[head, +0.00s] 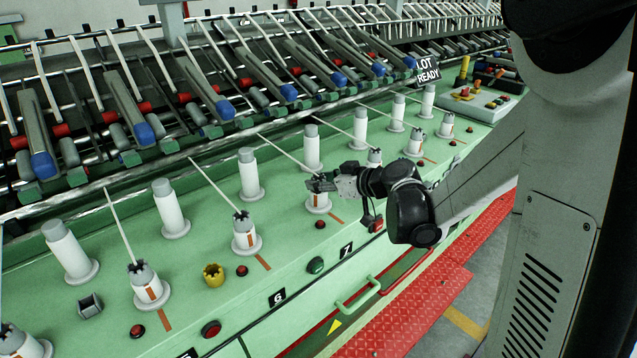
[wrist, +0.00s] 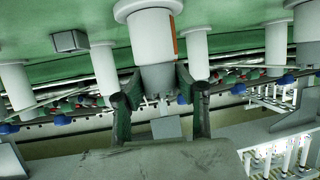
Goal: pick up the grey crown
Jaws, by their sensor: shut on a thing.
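My gripper (head: 322,184) is at the top of a front-row white bobbin (head: 318,204) near the number 7, in the head view. Its fingers hide most of the grey crown there. In the wrist view, which is upside down, the grey crown (wrist: 158,78) sits between the two dark green fingers of my gripper (wrist: 156,100). Its toothed end points down in that picture, and its other end meets the white bobbin (wrist: 150,38). My gripper is shut on this crown. I see no gap between crown and bobbin.
Other front-row bobbins (head: 244,236) carry grey crowns. A yellow crown (head: 213,275) and a square grey cup (head: 89,305) stand on the green deck. Taller white bobbins (head: 250,175) stand behind.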

